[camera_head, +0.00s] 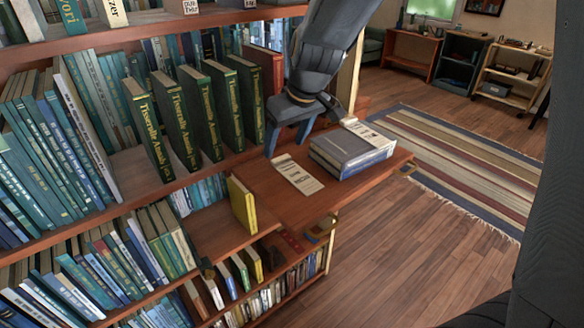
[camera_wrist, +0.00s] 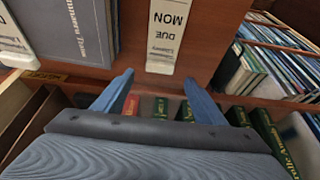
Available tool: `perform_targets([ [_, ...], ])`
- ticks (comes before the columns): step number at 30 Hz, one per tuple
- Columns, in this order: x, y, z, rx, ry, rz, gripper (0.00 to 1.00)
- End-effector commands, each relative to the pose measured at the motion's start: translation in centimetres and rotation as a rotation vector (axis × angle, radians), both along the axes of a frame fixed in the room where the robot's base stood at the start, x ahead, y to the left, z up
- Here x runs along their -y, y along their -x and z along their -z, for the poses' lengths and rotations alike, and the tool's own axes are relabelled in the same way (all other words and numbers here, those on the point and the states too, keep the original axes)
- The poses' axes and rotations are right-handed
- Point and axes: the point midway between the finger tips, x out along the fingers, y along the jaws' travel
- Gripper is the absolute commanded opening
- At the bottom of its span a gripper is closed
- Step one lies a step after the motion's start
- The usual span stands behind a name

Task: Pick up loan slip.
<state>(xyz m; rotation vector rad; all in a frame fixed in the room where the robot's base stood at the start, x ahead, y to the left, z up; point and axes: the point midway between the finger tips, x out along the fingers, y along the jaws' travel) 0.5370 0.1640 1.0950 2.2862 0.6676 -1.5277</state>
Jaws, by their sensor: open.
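A cream loan slip (camera_head: 298,175) with dark print lies flat on the wooden pull-out shelf (camera_head: 345,195), left of a grey-blue book. My gripper (camera_head: 290,142) is open and empty above the shelf, near the slip's far end. Both fingers show in the wrist view (camera_wrist: 157,84), apart from the slip. A second printed cream slip (camera_head: 372,133) is at the far side of the grey-blue book; I cannot tell what it rests on.
The grey-blue book (camera_head: 352,152) lies close to the right of the loan slip. Green books (camera_head: 172,115) stand left of my gripper on the bookcase shelf. A yellow book (camera_head: 243,205) stands at the pull-out shelf's left. Open floor (camera_head: 420,245) and a striped rug (camera_head: 470,165) are at right.

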Motion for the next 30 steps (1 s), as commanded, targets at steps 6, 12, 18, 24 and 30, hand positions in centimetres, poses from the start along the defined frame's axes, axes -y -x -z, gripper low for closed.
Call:
perform_targets([
  [6,-0.4,-0.7,2.2,-0.005,0.002,0.001,0.65],
  [12,-0.7,-1.4,4.0,-0.001,0.002,0.004,0.65],
  [18,-0.6,-1.6,4.4,0.001,0.001,0.004,0.65],
  [24,-0.6,-1.6,4.4,0.001,0.001,0.005,0.53],
  [30,-0.6,-1.6,4.4,0.000,0.002,0.005,0.21],
])
